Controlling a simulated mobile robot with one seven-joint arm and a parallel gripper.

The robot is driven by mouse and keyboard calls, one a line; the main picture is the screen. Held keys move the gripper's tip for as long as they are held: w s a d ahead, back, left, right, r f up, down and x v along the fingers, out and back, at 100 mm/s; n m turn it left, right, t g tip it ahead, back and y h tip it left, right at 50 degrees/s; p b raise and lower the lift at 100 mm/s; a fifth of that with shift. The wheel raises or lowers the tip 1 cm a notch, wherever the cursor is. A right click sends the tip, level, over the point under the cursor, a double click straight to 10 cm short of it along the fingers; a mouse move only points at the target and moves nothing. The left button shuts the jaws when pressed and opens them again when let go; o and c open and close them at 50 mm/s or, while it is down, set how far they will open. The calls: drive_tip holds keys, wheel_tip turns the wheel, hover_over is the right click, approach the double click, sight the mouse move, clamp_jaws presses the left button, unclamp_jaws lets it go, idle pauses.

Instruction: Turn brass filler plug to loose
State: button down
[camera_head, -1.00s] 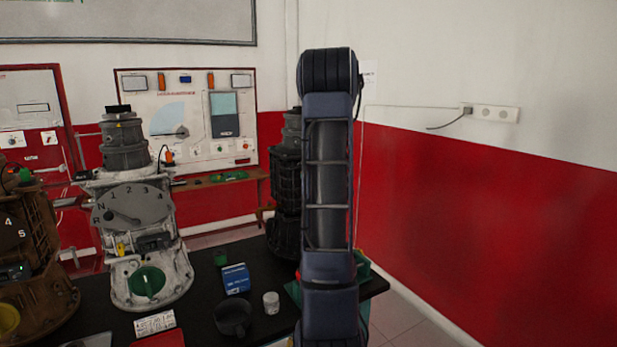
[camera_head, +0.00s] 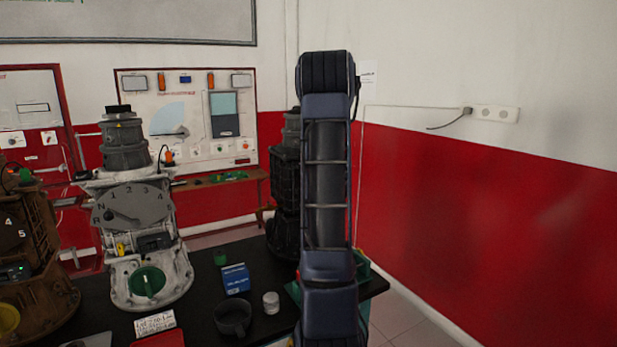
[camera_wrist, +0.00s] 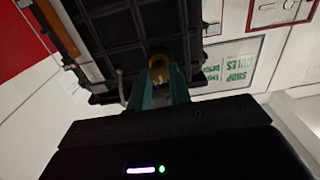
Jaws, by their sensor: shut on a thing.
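In the wrist view, my gripper (camera_wrist: 159,88) has its two green fingers close together on the brass filler plug (camera_wrist: 160,62). The plug is a small round yellow-brown piece on the side of a dark ribbed housing (camera_wrist: 125,40). The fingertips cover part of the plug, and I cannot tell its turn angle. In the head view, a dark ribbed housing (camera_head: 286,195) stands at the table's back right, partly hidden behind my arm. My gripper and the plug do not show in the head view.
A pale trainer (camera_head: 148,240) with a numbered dial and a brown one (camera_head: 35,260) stand at left. A blue box (camera_head: 236,279), a white jar (camera_head: 271,302) and a dark cup (camera_head: 233,318) are on the black table. A red wall is at right.

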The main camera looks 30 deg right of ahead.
drive_tip(key=shift+n, duration=0.3)
drive_tip(key=shift+a+f+n, duration=0.1)
drive_tip(key=shift+f+n, duration=0.05)
drive_tip(key=shift+n, duration=7.95)
drive_tip(key=c, duration=1.3)
unclamp_jaws()
drive_tip(key=shift+s, duration=0.15)
